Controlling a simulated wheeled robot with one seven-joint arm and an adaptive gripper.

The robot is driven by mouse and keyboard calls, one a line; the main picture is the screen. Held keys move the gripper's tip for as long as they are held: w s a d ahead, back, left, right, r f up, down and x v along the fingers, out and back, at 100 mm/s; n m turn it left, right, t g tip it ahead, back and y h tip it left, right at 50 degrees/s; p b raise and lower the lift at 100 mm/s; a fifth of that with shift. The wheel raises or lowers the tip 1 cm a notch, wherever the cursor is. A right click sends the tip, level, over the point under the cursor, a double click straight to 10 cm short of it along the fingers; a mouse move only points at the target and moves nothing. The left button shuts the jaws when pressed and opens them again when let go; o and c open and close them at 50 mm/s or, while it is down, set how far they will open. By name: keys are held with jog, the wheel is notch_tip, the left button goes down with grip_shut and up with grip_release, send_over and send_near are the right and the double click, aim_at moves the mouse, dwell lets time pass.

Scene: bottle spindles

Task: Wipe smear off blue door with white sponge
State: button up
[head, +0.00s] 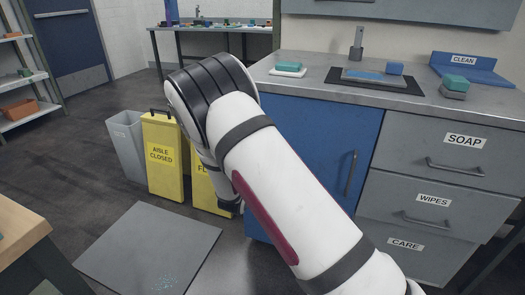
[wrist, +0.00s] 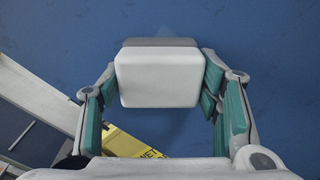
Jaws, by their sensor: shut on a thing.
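The white sponge (wrist: 158,75), a pale block with a grey layer along its top edge, sits between the fingers of my gripper (wrist: 164,88) in the wrist view. The gripper is shut on it. Behind the sponge the blue door (wrist: 265,60) fills most of the wrist view. I cannot tell whether the sponge touches it. In the head view the blue door (head: 330,140) is the cabinet front under the counter, with a dark vertical handle at its right. My arm covers its left and lower part and hides the sponge.
Yellow floor signs (head: 162,155) and a grey bin (head: 127,145) stand left of the cabinet. A grey mat (head: 140,245) lies on the floor. Labelled drawers (head: 445,150) are right of the door. The counter (head: 300,85) holds a green sponge (head: 288,66) and other items.

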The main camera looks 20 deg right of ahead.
jog(key=shift+s+d+r, duration=0.2)
jog(key=shift+s+d, duration=0.65)
jog(key=shift+d, duration=0.3)
jog(key=shift+w, duration=0.1)
jog(key=shift+w+a+f+b, duration=0.15)
jog(key=shift+w+a+b, duration=0.3)
jog(key=shift+w+a, duration=0.9)
jog(key=shift+a, duration=0.25)
jog(key=shift+c, duration=1)
jog(key=shift+v, duration=3)
jog(key=shift+s+f, duration=0.15)
jog(key=shift+v, duration=1.4)
jog(key=shift+s, duration=0.1)
